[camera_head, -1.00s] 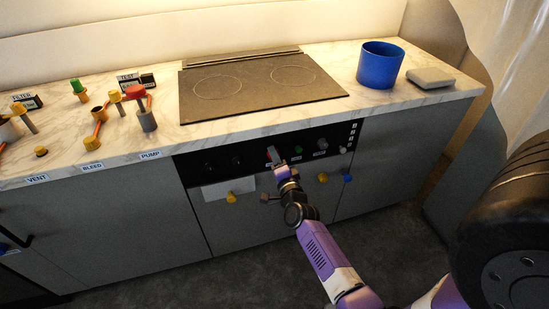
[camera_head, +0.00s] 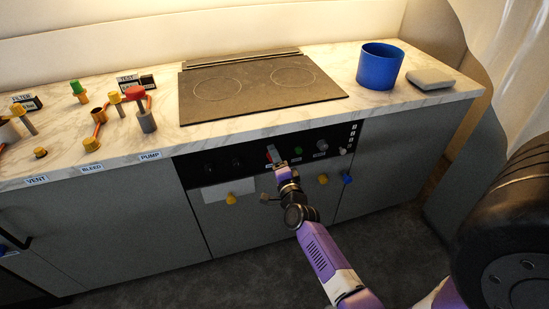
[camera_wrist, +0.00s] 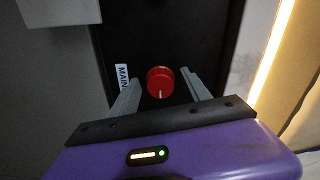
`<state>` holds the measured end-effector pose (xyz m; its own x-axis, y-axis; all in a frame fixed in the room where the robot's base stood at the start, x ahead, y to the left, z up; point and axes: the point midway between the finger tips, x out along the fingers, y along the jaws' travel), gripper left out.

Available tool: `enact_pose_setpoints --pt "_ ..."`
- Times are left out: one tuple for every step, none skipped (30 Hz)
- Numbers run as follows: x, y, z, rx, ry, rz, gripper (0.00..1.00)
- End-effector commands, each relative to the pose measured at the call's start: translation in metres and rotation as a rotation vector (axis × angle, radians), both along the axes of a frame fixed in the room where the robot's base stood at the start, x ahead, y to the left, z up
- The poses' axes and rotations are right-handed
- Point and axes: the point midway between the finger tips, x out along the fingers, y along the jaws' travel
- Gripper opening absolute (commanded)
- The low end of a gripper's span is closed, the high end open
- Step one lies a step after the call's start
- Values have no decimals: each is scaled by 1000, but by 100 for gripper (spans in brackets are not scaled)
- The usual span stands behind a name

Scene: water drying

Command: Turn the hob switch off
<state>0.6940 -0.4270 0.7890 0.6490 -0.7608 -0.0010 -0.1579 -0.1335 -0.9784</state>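A black control panel (camera_head: 222,158) runs along the cabinet front below the hob (camera_head: 255,90). It carries a red round knob (camera_wrist: 160,82) with a white pointer line and a label (camera_wrist: 122,77) reading MAIN. A green knob (camera_head: 298,151) and a grey knob (camera_head: 322,145) sit to its right in the head view; their labels are too small to read. My gripper (camera_wrist: 159,86) is open, its two grey fingers on either side of the red knob, with visible gaps. In the head view my gripper (camera_head: 273,158) is in front of the panel and partly hides the red knob.
A blue pot (camera_head: 380,66) and a grey block (camera_head: 430,79) stand on the marble counter right of the hob. Valves with red, green and yellow handles stand at the left.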

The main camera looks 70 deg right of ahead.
Motion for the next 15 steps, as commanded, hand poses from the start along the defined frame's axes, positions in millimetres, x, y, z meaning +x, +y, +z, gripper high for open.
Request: enact_pose_setpoints --pt "0 0 0 -1 -1 0 55" --pt "0 0 0 -1 -1 0 55" --pt "0 0 0 -1 0 0 55" --pt "0 0 0 -1 0 0 55" --pt "-1 1 0 -1 1 0 55" --pt "-2 3 1 -1 1 0 55" --pt "-4 4 1 -1 2 0 55" --pt "-6 7 1 -1 2 0 55" --pt "-10 11 1 -2 2 0 55" --pt "-13 14 1 -1 3 1 55" --pt "-16 18 1 0 3 1 55" --pt "-20 23 1 1 2 1 55" --pt "-24 27 1 0 1 0 55" --pt "-27 31 1 1 2 0 55" --pt "-31 36 0 0 3 1 55"
